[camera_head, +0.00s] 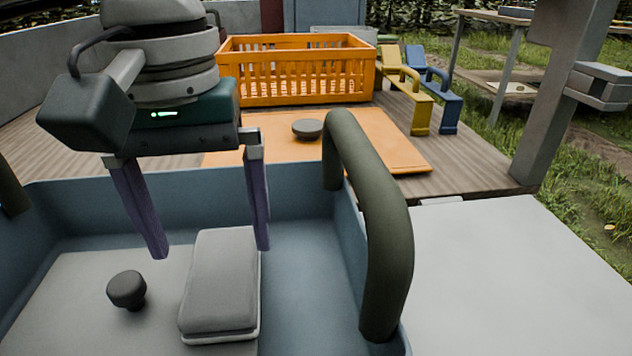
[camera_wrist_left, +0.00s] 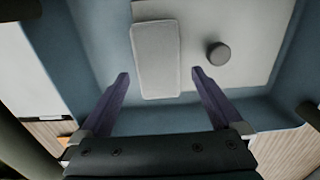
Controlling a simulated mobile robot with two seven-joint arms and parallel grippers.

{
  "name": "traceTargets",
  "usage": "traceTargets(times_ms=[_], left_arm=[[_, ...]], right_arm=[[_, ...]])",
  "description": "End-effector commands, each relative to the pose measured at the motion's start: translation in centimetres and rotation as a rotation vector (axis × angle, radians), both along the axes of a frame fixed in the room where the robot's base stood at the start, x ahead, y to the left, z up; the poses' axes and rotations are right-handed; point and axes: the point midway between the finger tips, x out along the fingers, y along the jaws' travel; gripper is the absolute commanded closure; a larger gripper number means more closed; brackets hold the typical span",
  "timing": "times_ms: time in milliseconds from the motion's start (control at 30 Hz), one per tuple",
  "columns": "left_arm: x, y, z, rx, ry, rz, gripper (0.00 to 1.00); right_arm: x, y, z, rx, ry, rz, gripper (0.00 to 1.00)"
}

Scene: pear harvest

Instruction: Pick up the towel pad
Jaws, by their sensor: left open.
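The towel pad (camera_head: 222,283) is a light grey, rounded rectangular block lying flat in a blue-grey bin (camera_head: 300,190). It also shows in the left wrist view (camera_wrist_left: 156,58), ahead of the fingertips. My left gripper (camera_head: 211,252) is open, with two purple fingers pointing down over the bin. In the left wrist view its fingertips (camera_wrist_left: 160,74) are wide apart, with the near end of the pad between them in the picture. Nothing is held. I cannot tell the exact height of the fingers above the pad. My right gripper is not in view.
A dark round knob (camera_head: 127,289) stands left of the pad on a pale panel. A thick olive handle (camera_head: 385,230) rises at the bin's right side. Beyond are an orange board (camera_head: 385,155), an orange crate (camera_head: 300,97), and yellow (camera_head: 412,100) and blue (camera_head: 438,95) tools.

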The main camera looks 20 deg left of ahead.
Motion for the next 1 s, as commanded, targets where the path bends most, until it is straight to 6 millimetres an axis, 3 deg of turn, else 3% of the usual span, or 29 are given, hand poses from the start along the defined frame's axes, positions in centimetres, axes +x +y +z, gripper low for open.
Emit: traceTargets(times_ms=[367, 600, 1000], left_arm=[[0.1, -0.3, -5.1, -0.002, 0.001, 0.001, 0.00], [0.1, -0.3, -5.3, -0.002, 0.000, 0.000, 0.00], [0.1, -0.3, -5.3, -0.002, -0.001, 0.000, 0.44]], right_arm=[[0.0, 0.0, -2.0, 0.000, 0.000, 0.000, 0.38], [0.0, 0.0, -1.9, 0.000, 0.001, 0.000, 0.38], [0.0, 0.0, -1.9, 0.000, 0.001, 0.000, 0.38]])
